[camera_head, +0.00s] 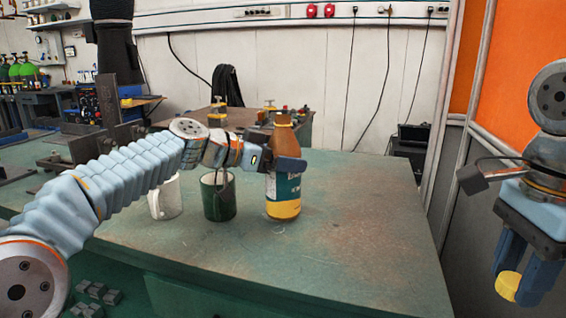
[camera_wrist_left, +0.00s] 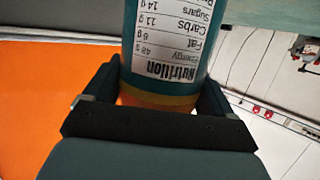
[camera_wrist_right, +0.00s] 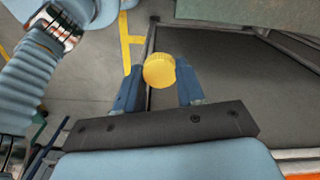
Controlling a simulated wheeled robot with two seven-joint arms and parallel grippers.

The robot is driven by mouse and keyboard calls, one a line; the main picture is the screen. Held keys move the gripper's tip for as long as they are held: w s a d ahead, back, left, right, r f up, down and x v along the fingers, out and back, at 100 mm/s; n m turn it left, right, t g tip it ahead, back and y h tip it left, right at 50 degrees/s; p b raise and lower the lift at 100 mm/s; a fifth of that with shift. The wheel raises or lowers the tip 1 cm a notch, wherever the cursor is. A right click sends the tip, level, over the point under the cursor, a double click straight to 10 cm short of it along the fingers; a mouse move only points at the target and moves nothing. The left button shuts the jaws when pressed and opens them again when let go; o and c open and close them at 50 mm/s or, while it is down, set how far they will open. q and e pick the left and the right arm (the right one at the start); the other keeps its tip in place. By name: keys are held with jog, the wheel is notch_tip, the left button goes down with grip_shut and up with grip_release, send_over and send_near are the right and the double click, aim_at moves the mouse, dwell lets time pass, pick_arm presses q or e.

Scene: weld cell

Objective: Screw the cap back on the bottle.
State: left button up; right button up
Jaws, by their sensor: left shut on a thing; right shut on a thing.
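The bottle (camera_head: 284,186) stands upright on the green table, brown and yellow with a teal label and an uncapped neck. My left gripper (camera_head: 284,164) is shut around its upper body. In the left wrist view the bottle's nutrition label (camera_wrist_left: 172,50) fills the space between the fingers (camera_wrist_left: 165,95). The yellow cap (camera_head: 508,284) is held at the tips of my right gripper (camera_head: 522,272), off the table's right side and lower than the bottle's neck. In the right wrist view the cap (camera_wrist_right: 159,70) sits between the two fingers (camera_wrist_right: 160,82).
A dark green mug (camera_head: 218,198) stands just left of the bottle, and a white mug (camera_head: 167,200) is further left, partly behind my left arm. The table (camera_head: 350,220) is clear right of the bottle. An orange-panelled wall (camera_head: 506,70) rises behind my right arm.

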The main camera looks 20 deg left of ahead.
pick_arm(q)
jog(key=shift+r, duration=0.9)
jog(key=s+r, duration=1)
jog(key=s, duration=0.4)
jog(key=shift+a+r+b, duration=0.15)
jog(key=shift+a+b, duration=0.1)
jog(key=shift+b, duration=0.1)
jog(key=o, duration=0.8)
jog(key=c, duration=1.1)
